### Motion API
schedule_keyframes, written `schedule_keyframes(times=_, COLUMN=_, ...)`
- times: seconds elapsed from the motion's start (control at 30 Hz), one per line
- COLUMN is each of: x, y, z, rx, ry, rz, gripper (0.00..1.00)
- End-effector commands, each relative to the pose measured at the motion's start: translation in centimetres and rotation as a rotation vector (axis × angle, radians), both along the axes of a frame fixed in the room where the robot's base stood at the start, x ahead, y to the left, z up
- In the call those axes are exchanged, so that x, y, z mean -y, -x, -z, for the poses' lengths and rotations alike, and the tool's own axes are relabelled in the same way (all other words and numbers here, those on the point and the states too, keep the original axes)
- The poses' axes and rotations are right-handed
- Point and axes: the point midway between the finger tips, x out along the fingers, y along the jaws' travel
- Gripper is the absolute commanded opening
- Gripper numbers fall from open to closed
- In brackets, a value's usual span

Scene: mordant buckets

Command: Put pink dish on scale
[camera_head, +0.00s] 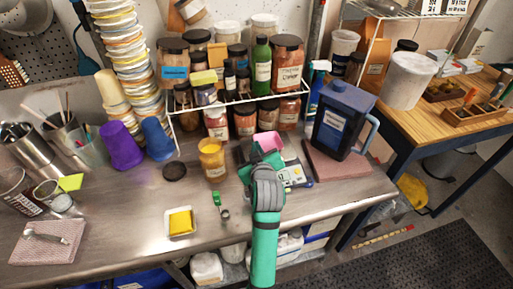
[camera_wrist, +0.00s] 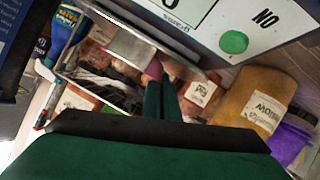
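The pink dish (camera_head: 268,139) is at the tip of my gripper (camera_head: 262,153) in the head view, tilted. In the wrist view a small pink part of the dish (camera_wrist: 153,69) shows at the ends of my green fingers (camera_wrist: 160,92), which are close together on it. The rest of it is hidden by the fingers. The scale (camera_head: 294,174) lies on the bench just right of my gripper and is partly covered by it. Its metal plate (camera_wrist: 131,45) and its panel with a green button (camera_wrist: 233,42) show in the wrist view.
A wire shelf (camera_head: 240,102) of jars stands behind. A mustard-yellow jar (camera_head: 212,160) is left of my gripper, and a dark blue jug (camera_head: 341,122) stands on a pinkish slab (camera_head: 337,164) to the right. A white dish with yellow contents (camera_head: 180,222) is at the front.

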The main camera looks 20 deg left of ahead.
Motion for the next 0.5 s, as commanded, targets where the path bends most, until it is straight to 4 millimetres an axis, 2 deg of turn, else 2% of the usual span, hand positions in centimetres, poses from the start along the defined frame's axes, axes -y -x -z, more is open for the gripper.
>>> schedule_keyframes(times=0.07, x=0.02, y=0.01, z=0.24, rx=-0.001, ry=0.001, rz=0.000, gripper=0.00)
schedule_keyframes(times=0.1, x=0.02, y=-0.01, z=0.29, rx=-0.001, ry=0.001, rz=0.000, gripper=0.04)
schedule_keyframes(times=0.17, x=0.02, y=-0.02, z=0.25, rx=-0.001, ry=0.001, rz=0.000, gripper=0.18)
schedule_keyframes(times=0.2, x=0.01, y=0.00, z=0.24, rx=-0.001, ry=0.001, rz=0.000, gripper=0.20)
schedule_keyframes(times=0.5, x=0.03, y=0.07, z=-0.13, rx=0.000, ry=0.000, rz=0.000, gripper=0.20)
